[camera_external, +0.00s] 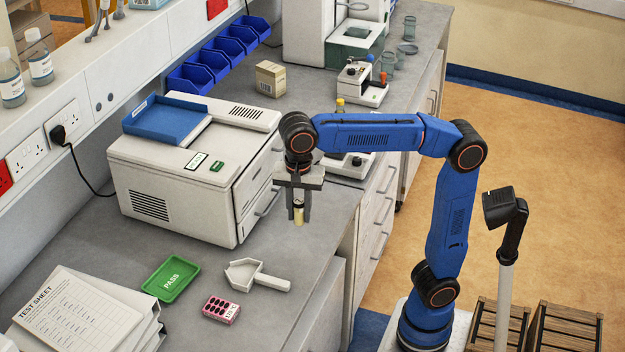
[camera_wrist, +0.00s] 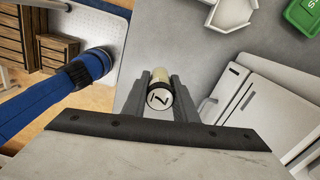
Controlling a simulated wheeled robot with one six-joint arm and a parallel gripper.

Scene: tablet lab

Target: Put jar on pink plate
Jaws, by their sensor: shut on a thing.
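My gripper (camera_external: 298,208) is shut on a small jar (camera_external: 299,216) and holds it above the bench, near its front edge by the white machine. The jar has a pale yellow body and a dark band. In the wrist view the jar (camera_wrist: 160,93) sits between the fingers (camera_wrist: 160,98), its round white top with a black mark facing the camera. The pink plate (camera_external: 221,310) is a small pink block with several dark wells and a label. It lies on the front part of the bench, left of and below my gripper. It is not in the wrist view.
A white scoop (camera_external: 257,275) lies between my gripper and the pink plate. A green PASS tray (camera_external: 170,279) lies left of it. The large white machine (camera_external: 180,175) stands close behind my gripper. Papers (camera_external: 80,315) fill the front left. Bare bench surrounds the pink plate.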

